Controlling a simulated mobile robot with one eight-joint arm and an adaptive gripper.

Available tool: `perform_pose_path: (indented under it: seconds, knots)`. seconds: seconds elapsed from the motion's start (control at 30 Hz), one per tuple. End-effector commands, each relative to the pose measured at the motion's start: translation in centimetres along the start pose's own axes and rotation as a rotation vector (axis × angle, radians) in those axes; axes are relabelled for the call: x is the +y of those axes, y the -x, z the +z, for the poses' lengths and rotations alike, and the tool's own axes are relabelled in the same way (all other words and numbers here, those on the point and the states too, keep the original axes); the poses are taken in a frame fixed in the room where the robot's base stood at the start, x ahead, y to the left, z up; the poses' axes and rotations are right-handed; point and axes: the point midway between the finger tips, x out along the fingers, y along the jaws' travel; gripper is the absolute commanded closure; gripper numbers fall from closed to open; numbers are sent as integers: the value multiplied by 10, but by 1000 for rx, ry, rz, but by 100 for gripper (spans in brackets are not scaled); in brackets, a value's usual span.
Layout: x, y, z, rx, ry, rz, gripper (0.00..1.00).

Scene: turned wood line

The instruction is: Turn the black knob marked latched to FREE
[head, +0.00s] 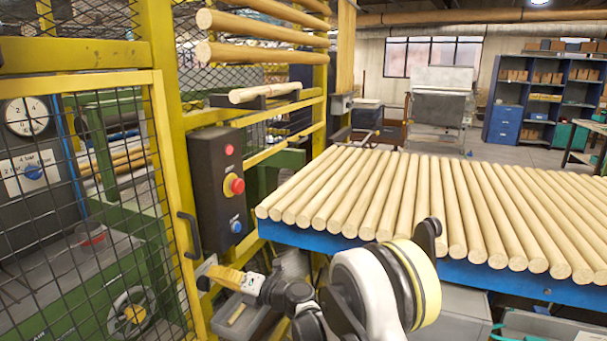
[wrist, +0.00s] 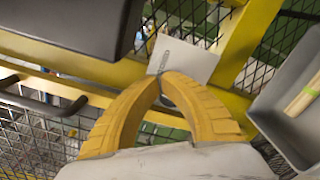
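A small pale plate (head: 207,267) is fixed to the yellow fence post below the black button box. It also shows in the wrist view (wrist: 190,60), with small dark lettering that I cannot read for sure. My gripper (head: 212,279) is right in front of this plate. In the wrist view its yellow fingers (wrist: 160,79) curve together and their tips come together at the plate's lower corner. The black knob is not clearly visible; the fingertips may hide it. I cannot tell whether anything is between the tips or where the knob points.
The black button box (head: 218,185) with red and blue buttons is just above, and a black door handle (head: 188,235) is to the left. A grey bin (wrist: 295,115) is close on the right. The blue rack of wooden rods (head: 455,270) limits room to the right.

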Motion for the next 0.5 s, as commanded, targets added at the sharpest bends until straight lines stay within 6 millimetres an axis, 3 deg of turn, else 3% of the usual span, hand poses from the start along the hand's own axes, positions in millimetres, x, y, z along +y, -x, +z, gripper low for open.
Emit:
perform_pose_path:
  seconds: [0.5]
  knots:
    - [2, 0, 3, 0, 0, 0, 100]
